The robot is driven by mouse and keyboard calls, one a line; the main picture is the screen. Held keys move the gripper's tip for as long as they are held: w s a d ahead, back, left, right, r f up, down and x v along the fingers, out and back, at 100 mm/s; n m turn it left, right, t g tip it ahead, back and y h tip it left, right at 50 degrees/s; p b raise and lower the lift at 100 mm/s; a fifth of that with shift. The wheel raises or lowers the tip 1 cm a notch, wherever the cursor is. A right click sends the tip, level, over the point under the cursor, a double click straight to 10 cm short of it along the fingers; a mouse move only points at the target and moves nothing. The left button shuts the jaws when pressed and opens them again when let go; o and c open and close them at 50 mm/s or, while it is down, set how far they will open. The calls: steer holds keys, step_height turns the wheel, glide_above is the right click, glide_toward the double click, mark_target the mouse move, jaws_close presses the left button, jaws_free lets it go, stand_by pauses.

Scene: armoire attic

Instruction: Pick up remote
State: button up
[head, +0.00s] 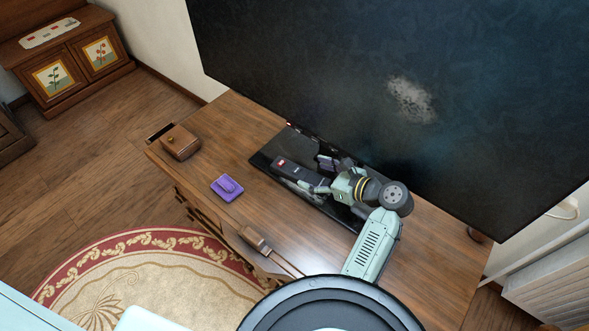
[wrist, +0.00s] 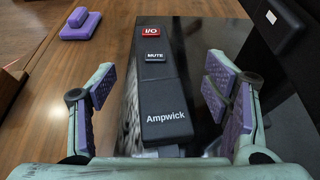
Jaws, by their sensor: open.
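The remote (wrist: 162,75) is a dark grey bar with a red I/O button, a MUTE button and the word Ampwick. It lies on or just over the glossy black base (wrist: 225,35) under the screen; I cannot tell which. In the head view the remote (head: 298,170) is partly hidden by my gripper. My gripper (wrist: 160,88) is open, with one purple-padded finger on each side of the remote. Gaps show between the pads and the remote. In the head view my gripper (head: 318,176) is low over the black base.
A large dark screen (head: 400,90) rises behind the wooden cabinet top (head: 245,120). A small wooden box (head: 180,142) and a purple object (head: 227,187) stand to the left. A brown wooden item (head: 257,240) lies near the front edge. Bare wood shows between them.

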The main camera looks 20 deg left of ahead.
mark_target(297, 170)
steer(key=shift+s+p+x, duration=0.15)
steer(key=shift+p+x, duration=0.25)
steer(key=shift+x, duration=1.15)
steer(key=shift+s+p+x, duration=0.15)
steer(key=shift+p+x, duration=0.25)
steer(key=shift+x, duration=1.2)
steer(key=shift+f, duration=0.15)
steer(key=shift+c, duration=0.2)
steer(key=c, duration=1.4)
